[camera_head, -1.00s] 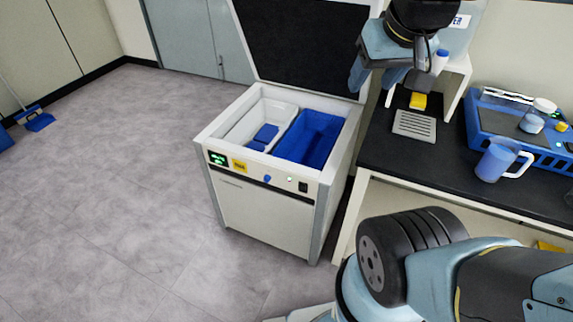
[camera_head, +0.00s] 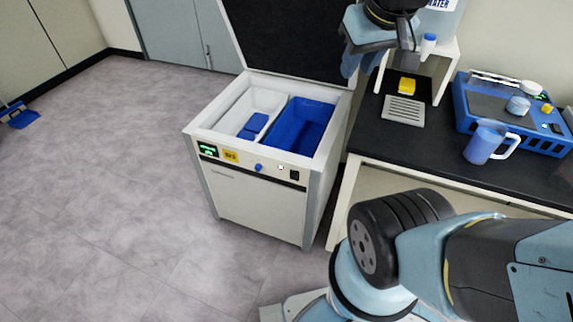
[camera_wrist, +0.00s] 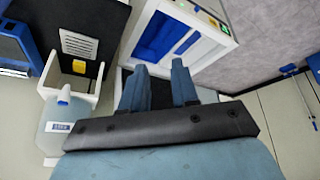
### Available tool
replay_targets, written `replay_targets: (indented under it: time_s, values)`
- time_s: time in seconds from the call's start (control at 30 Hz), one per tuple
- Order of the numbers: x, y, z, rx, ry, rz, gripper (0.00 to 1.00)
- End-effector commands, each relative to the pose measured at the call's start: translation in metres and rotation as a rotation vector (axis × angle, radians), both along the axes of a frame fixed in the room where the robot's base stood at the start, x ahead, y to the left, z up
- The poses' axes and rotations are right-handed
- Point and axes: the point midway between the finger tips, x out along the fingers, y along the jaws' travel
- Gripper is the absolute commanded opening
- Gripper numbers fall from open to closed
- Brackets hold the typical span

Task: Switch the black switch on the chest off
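The chest (camera_head: 252,195) is a white cabinet with its dark lid (camera_head: 290,40) raised. The chest also shows at the top of the wrist view (camera_wrist: 205,50); I cannot make out the switch there. My gripper (camera_wrist: 160,68) is open and empty, its two blue fingers apart. In the head view it is high at the right of the lid, away from the switch.
A black-topped bench to the right holds a blue mug (camera_head: 483,143), a blue device (camera_head: 508,118) and a yellow block (camera_head: 407,86).

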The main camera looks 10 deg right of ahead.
Motion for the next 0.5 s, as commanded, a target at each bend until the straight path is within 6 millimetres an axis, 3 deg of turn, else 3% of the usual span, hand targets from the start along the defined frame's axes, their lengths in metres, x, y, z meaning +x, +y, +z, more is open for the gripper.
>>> replay_targets:
  time_s: [0.3, 0.5]
  values:
    - [0.034, 0.0, -0.03, -0.243, 0.159, 0.329, 0.0]
    - [0.055, 0.003, -0.051, -0.388, 0.264, 0.568, 0.0]
